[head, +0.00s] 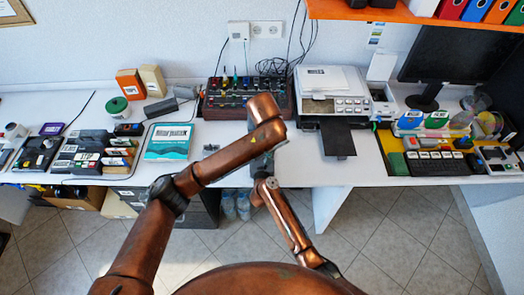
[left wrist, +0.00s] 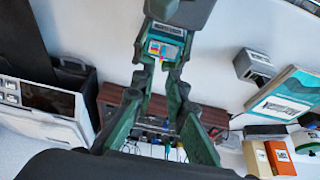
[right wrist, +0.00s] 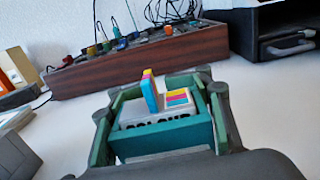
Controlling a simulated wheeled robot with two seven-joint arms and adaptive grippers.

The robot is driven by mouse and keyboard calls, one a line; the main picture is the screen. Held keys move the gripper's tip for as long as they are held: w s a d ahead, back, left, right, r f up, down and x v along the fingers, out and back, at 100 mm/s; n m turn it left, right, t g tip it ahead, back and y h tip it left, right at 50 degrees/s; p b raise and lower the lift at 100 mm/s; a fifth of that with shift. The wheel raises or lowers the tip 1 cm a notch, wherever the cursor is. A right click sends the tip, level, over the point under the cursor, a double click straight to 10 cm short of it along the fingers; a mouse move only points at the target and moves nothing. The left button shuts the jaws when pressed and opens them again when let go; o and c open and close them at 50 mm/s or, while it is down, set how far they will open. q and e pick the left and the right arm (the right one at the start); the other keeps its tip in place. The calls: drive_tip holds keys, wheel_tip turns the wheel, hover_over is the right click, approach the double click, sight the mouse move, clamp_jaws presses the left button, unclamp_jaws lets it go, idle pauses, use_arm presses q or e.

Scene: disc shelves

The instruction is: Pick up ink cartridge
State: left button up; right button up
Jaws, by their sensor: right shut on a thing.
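The ink cartridge (right wrist: 176,103) has a teal body, a white label reading "COLOUR" and yellow, pink and blue patches. My right gripper (right wrist: 157,92) is shut on it, with a green finger on each side, and holds it above the white desk. The cartridge also shows near the top of the left wrist view (left wrist: 166,48). My left gripper (left wrist: 159,84) points toward it, with its fingers apart and nothing seen between them. In the head view both grippers are close together in the middle, largely hidden by my left arm, and the cartridge cannot be made out.
A wooden-sided mixer (head: 222,108) stands behind the grippers, against the wall. A printer (head: 335,85) with a dark tray jutting forward is to the right. A teal-and-white box (head: 168,143) lies to the left.

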use_arm(q)
drive_tip(key=x, duration=0.4)
drive_tip(key=shift+w+f, duration=0.15)
drive_tip(key=shift+f, duration=0.05)
drive_tip(key=shift+a+x, duration=0.2)
drive_tip(key=shift+x, duration=2.4)
drive_tip(key=shift+c, duration=0.4)
clamp_jaws()
wheel_tip(320, 180, up, 10)
use_arm(e)
drive_tip(key=o, duration=1.6)
